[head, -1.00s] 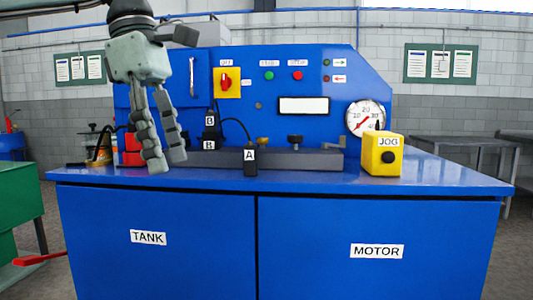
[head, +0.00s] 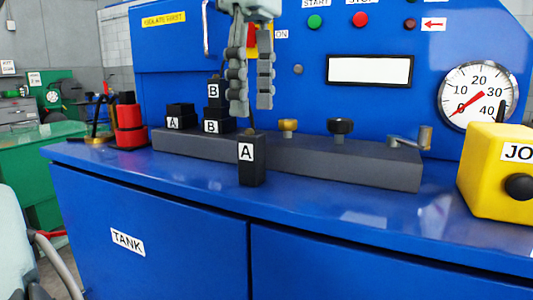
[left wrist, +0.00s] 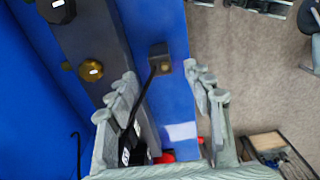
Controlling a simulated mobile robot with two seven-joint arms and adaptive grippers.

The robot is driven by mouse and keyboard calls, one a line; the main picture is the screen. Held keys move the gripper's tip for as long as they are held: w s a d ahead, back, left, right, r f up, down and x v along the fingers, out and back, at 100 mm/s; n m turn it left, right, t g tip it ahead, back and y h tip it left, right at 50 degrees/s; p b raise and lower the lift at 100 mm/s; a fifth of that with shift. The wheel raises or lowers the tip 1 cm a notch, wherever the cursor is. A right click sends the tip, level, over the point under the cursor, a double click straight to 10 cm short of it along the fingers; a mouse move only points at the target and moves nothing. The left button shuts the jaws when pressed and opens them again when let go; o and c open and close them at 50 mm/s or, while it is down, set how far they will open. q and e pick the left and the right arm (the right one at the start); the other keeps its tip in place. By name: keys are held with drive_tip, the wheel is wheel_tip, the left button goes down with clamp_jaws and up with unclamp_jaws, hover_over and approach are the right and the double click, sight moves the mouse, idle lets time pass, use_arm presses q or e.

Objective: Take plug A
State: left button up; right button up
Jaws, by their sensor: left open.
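Plug A (head: 251,172) is a black block with a white A label. It stands upright on the blue bench top (head: 330,215), at the front of the grey bar. My left gripper (head: 250,112) is open and points down just above plug A, with its fingers apart and empty. In the left wrist view, the top of plug A (left wrist: 158,50) with its black cable shows ahead of my open fingers (left wrist: 168,85). A socket block labelled A (head: 181,118) sits at the bar's left end. My right gripper is not in view.
Plug B (head: 213,92) stands on a block labelled B (head: 214,125), left of my fingers. The grey bar (head: 330,160) carries a brass knob (head: 288,126) and a black knob (head: 340,127). A red object (head: 130,120) stands left, a yellow JOG box (head: 495,180) right.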

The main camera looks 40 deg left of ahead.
sight(251, 133)
use_arm(q)
drive_tip(key=f, duration=0.6)
drive_tip(key=shift+a+f, duration=0.2)
drive_tip(key=shift+f, duration=0.15)
drive_tip(key=c, duration=1.2)
drive_tip(key=shift+r, duration=0.15)
